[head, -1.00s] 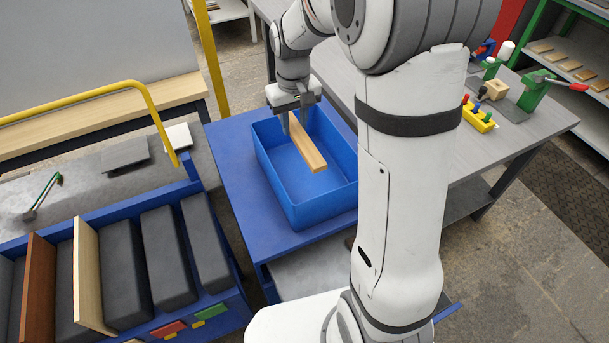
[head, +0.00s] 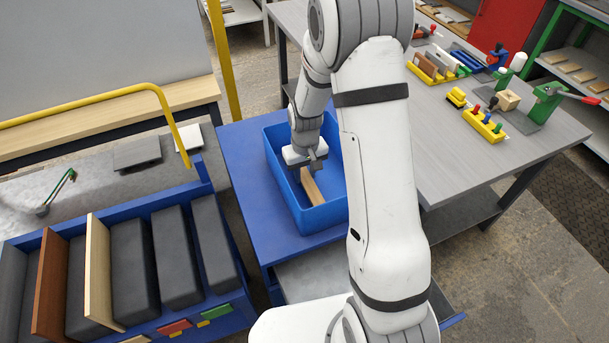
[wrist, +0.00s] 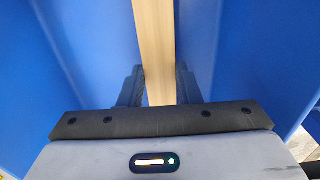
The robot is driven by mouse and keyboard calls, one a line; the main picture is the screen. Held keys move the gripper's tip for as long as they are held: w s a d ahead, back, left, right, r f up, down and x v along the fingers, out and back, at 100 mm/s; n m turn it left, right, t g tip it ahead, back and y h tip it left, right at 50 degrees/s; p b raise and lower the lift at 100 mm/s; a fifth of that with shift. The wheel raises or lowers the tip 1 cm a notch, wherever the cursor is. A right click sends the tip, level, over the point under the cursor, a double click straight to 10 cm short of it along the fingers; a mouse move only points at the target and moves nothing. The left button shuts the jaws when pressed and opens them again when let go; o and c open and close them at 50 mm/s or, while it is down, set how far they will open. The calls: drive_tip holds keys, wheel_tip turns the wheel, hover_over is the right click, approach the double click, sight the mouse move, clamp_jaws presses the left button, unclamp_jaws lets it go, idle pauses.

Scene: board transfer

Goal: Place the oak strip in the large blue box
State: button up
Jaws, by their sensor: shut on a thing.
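The oak strip (head: 312,190) is a long, pale wooden piece, held inside the large blue box (head: 322,217). My gripper (head: 301,175) is shut on the strip and reaches down into the box. In the wrist view, the strip (wrist: 155,35) runs between the two dark fingers of my gripper (wrist: 160,82), with blue box walls (wrist: 75,50) on both sides. The strip's far end is hidden behind my gripper in the head view. I cannot tell whether the strip touches the box floor.
The box stands on a blue table (head: 245,165). A blue rack (head: 215,325) with dark slabs and upright boards is at lower left. A grey workbench (head: 450,150) with tools and a yellow peg block (head: 484,126) is at right. A yellow rail (head: 170,120) rises at left.

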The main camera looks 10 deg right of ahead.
sight(305, 176)
drive_tip(key=shift+f, duration=0.95)
drive_tip(key=o, duration=1)
drive_tip(key=shift+r, duration=0.1)
wheel_tip(305, 176, up, 11)
drive_tip(key=s+d+r+m+t, duration=0.1)
drive_tip(key=s+r, duration=0.6)
drive_tip(key=s, duration=0.3)
drive_tip(key=s+d+r+m+t, duration=0.1)
drive_tip(key=s+d+r+t, duration=0.1)
drive_tip(key=s+r, duration=0.5)
drive_tip(key=s+b, duration=0.1)
drive_tip(key=s, duration=0.3)
drive_tip(key=shift+s+r, duration=0.2)
